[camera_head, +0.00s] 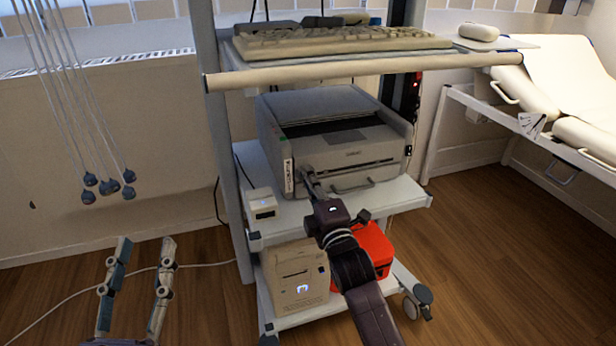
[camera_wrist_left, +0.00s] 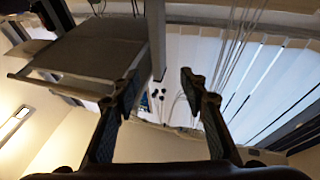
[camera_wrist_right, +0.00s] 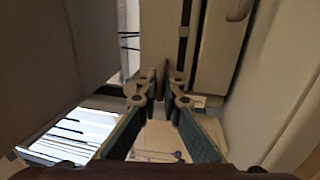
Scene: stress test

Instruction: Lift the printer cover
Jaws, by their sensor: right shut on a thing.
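The grey-white printer (camera_head: 340,140) stands on the cart's middle shelf. Its cover (camera_head: 350,143) is at the front top, below a dark slot. My right gripper (camera_head: 307,174) reaches up to the printer's front left. In the right wrist view its fingers (camera_wrist_right: 161,82) are nearly together on a thin edge, which looks like the cover's. The exact contact is small and partly hidden by the fingers. My left gripper (camera_head: 146,240) is open and empty, low at the left, away from the printer. The left wrist view also shows its fingers (camera_wrist_left: 160,85) apart.
A keyboard (camera_head: 340,43) lies on the shelf above the printer. A small white box (camera_head: 261,203) sits left of the printer. A beige device (camera_head: 297,280) and a red case (camera_head: 374,247) are on the lower shelf. A bed (camera_head: 570,90) stands right. Cords hang left.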

